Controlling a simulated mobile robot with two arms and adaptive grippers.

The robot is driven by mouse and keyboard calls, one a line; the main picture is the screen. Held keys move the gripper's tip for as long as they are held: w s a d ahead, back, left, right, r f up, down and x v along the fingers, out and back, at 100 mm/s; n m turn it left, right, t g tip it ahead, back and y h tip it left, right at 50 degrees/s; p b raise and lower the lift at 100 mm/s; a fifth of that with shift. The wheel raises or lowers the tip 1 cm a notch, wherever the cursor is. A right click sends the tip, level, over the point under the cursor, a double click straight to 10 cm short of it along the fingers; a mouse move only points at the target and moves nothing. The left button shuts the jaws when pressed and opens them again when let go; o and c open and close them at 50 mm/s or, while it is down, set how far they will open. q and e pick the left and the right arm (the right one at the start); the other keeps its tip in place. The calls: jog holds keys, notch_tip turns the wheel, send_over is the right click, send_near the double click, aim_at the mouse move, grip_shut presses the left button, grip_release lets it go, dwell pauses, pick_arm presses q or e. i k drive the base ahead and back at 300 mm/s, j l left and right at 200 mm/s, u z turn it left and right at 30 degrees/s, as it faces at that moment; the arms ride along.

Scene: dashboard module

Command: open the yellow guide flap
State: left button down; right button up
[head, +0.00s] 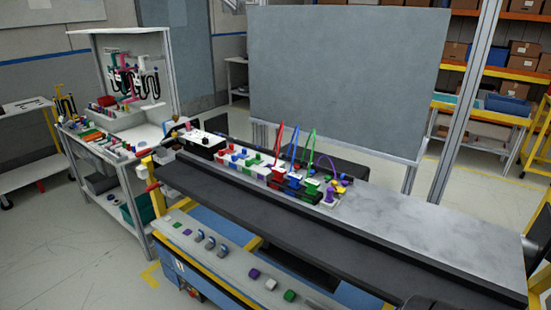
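At the left end of the long dark bench is a yellow bracket-like part (158,200), with a small red piece (152,186) beside it. I cannot tell whether this is the guide flap or whether it is open or shut. Another small yellow piece (341,190) sits near the purple plug at the right end of the coloured module row. Neither of my grippers can be made out. A dark shape (428,303) shows at the bottom edge, but I cannot tell what it is.
Coloured connector modules (255,170) with red, blue and green cables stand along the bench. A grey control panel (205,240) with switches and buttons runs along its front. The grey bench top (430,222) at right is clear. A loaded workbench (115,140) stands left.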

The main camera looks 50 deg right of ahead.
aim_at(334, 184)
jog(key=i+j+z, duration=0.15)
jog(key=i+z, duration=0.35)
jog(key=i+j+z, duration=0.3)
jog(key=z, duration=0.15)
jog(key=i+j+z, duration=0.5)
